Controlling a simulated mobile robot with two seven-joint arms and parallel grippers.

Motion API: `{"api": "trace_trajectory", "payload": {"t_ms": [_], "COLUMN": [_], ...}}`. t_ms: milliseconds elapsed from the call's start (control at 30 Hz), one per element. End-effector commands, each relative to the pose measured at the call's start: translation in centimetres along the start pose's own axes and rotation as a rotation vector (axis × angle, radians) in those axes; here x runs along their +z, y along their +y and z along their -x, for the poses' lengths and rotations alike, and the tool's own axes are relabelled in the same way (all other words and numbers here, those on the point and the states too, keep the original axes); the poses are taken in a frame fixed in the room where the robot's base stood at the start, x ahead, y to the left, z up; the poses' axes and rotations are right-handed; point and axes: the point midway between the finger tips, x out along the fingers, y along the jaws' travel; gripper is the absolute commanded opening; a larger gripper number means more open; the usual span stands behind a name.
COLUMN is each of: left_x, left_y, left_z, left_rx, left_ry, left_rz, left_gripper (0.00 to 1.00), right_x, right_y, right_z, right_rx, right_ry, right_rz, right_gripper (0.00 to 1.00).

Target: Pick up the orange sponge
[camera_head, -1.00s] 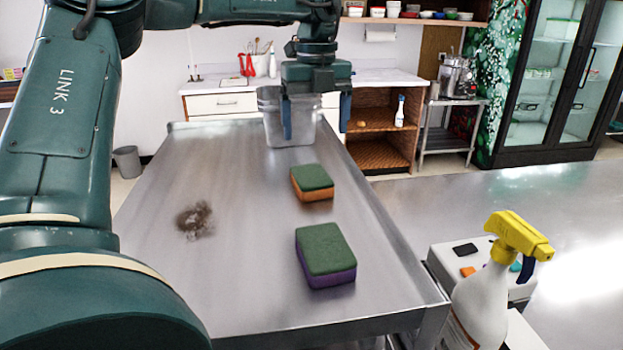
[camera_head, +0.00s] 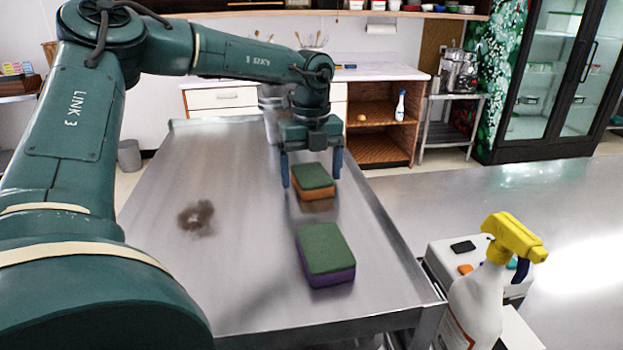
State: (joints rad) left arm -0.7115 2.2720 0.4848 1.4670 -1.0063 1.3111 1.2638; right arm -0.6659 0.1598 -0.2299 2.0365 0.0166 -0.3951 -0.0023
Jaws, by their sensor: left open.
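The orange sponge (camera_head: 314,194) has a green scouring top and lies on the metal table (camera_head: 240,270), right of its middle. A purple sponge (camera_head: 328,278), also with a green top, lies nearer to me. My left gripper (camera_head: 312,174) points down with its two blue fingers open. The fingers show on the left and right of the orange sponge's far part, and nothing is gripped. I cannot tell whether the fingers touch it. My right gripper is not in view.
A grey bin (camera_head: 272,112) stands at the table's far end, partly hidden by my left arm. A dark stain (camera_head: 197,216) marks the table's left part. A white spray bottle with a yellow head (camera_head: 512,238) stands at the lower right. The table has raised edges.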

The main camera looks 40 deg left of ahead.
Motion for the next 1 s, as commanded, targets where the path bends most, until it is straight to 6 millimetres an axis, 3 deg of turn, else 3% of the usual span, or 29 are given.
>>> {"api": "trace_trajectory", "payload": {"t_ms": [600,867,1000], "left_x": [0.0,0.0,0.1], "left_y": [0.0,0.0,-0.1], "left_z": [0.1,0.2,1.8], "left_rx": [0.0,-0.001,-0.003], "left_ry": [0.0,-0.001,-0.003], "left_rz": [0.0,0.0,0.0], "left_gripper": [0.38,0.37,0.37], "right_x": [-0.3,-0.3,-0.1], "right_y": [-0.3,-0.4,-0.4], "right_z": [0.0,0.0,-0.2], "right_rx": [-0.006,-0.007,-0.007], "right_ry": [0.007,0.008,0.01], "right_rz": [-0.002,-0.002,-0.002], "right_gripper": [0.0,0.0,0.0]}}
